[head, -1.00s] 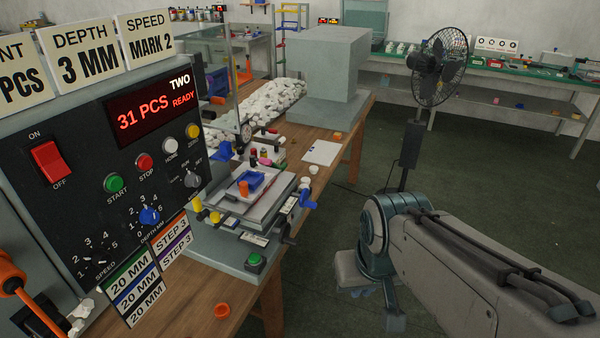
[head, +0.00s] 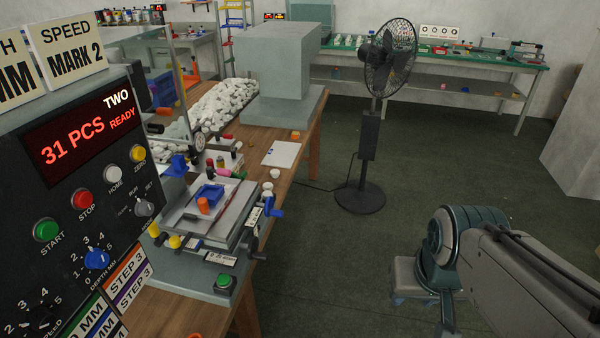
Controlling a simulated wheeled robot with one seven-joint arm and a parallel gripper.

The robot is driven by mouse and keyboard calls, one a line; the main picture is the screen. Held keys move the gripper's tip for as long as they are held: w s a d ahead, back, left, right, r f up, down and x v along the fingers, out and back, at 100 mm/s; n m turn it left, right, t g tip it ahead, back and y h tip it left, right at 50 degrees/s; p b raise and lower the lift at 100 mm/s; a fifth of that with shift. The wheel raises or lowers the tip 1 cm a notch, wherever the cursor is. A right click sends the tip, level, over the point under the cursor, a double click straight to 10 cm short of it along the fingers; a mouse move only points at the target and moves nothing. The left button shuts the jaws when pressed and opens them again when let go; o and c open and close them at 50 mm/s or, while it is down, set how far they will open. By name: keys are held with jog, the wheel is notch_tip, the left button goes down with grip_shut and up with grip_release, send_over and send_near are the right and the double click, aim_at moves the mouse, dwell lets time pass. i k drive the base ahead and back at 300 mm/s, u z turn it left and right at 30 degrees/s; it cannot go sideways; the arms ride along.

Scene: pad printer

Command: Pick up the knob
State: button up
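I cannot tell for certain which piece is the task's knob. Another orange piece (head: 195,335) on the wooden table is almost cut off by the bottom edge. A blue dial (head: 97,258) and a grey dial (head: 144,207) are on the control panel. My gripper (head: 420,294) is at the lower right, over the floor and well apart from the table. Its fingers are mostly hidden and small, so their opening is unclear.
The control box (head: 70,190) stands close at the left. A wooden table (head: 262,178) carries the machine, a white card (head: 282,154) and a big grey block (head: 278,70). A standing fan (head: 370,140) is beyond my arm. The floor between table and arm is clear.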

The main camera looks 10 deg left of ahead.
aim_at(268, 186)
jog(key=i, duration=3.75)
jog(key=u, duration=3.95)
